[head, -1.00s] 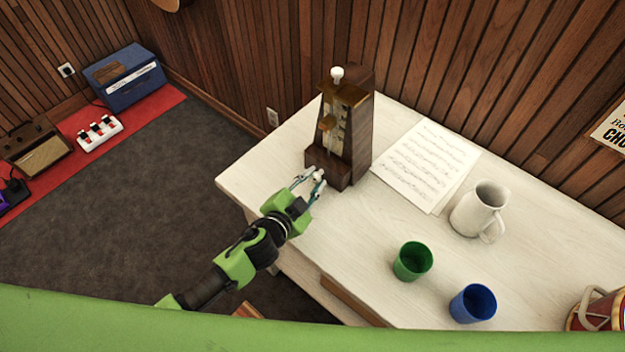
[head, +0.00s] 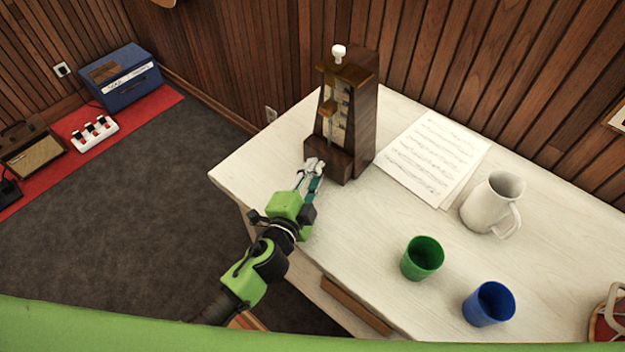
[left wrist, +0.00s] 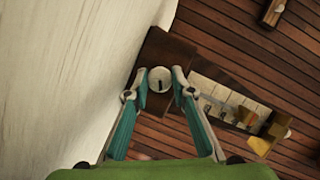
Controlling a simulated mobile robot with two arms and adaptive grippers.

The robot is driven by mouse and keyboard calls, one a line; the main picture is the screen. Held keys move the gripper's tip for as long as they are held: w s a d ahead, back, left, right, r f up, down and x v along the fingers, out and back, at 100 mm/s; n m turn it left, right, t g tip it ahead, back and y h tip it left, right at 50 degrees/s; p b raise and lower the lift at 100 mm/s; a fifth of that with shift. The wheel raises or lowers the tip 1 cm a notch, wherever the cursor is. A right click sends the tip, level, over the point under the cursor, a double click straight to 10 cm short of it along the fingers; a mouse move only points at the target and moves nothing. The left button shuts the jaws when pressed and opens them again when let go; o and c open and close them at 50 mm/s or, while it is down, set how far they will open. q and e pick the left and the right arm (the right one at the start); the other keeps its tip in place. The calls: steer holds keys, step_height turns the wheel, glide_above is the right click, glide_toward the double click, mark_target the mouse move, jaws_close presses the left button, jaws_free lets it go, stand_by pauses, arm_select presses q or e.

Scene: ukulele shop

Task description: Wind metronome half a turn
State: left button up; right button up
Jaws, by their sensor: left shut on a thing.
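A dark wooden metronome (head: 364,122) stands upright on the white table, with a white knob (head: 338,53) on top. My left gripper (head: 313,170) is at the lower front of the metronome. In the left wrist view its two teal and white fingers are shut on a round white winding knob (left wrist: 160,78) with a dark slot, set in the brown metronome base (left wrist: 164,48). The scale and pendulum show to the right of the knob there. In the head view the fingers mostly hide this winding knob. My right gripper is not in view.
On the white table (head: 350,250) lie sheets of music (head: 434,155) right of the metronome. A white pitcher (head: 490,205), a green cup (head: 422,258) and a blue cup (head: 488,304) stand farther right. The wood-panelled wall is close behind.

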arm_select(q)
steer(key=shift+f+m+t+b, duration=0.15)
steer(key=shift+m+t+b, duration=0.15)
steer(key=shift+m+b, duration=0.55)
steer(key=o, duration=1.1)
steer(key=shift+s, duration=0.1)
steer(key=v, duration=1.2)
steer(key=shift+d, duration=0.1)
